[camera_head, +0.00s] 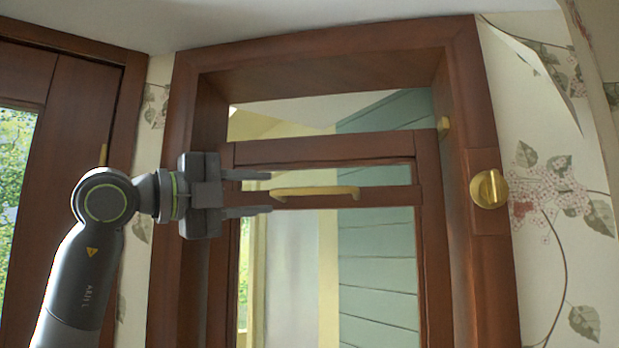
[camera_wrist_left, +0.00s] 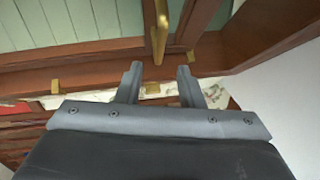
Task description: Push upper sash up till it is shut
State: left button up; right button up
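The upper sash (camera_head: 320,149) is a brown wooden frame with glass. It sits lowered in the window frame, with an open gap above its top rail. A brass bar handle (camera_head: 315,191) lies horizontally on a lower rail of the sash. My left gripper (camera_head: 257,193) is open and empty at the left end of the handle, its fingers one above the other. In the left wrist view the handle (camera_wrist_left: 160,30) stands just beyond the space between the fingertips (camera_wrist_left: 160,72); I cannot tell if they touch. My right gripper is not in view.
The brown window frame (camera_head: 320,50) surrounds the sash. A round brass knob (camera_head: 489,189) is on its right side, and a small brass fitting (camera_head: 443,127) sits near the sash's top right corner. Another window (camera_head: 18,170) is at the left. Floral wallpaper (camera_head: 560,200) covers the right wall.

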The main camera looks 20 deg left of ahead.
aim_at(304, 192)
pick_arm(q)
jog(key=p+x, duration=0.4)
jog(key=x, duration=0.5)
jog(key=shift+r, duration=0.1)
jog(key=shift+w+d+p, duration=0.35)
jog(key=shift+w+p, duration=0.1)
jog(key=shift+c, duration=0.2)
grip_shut()
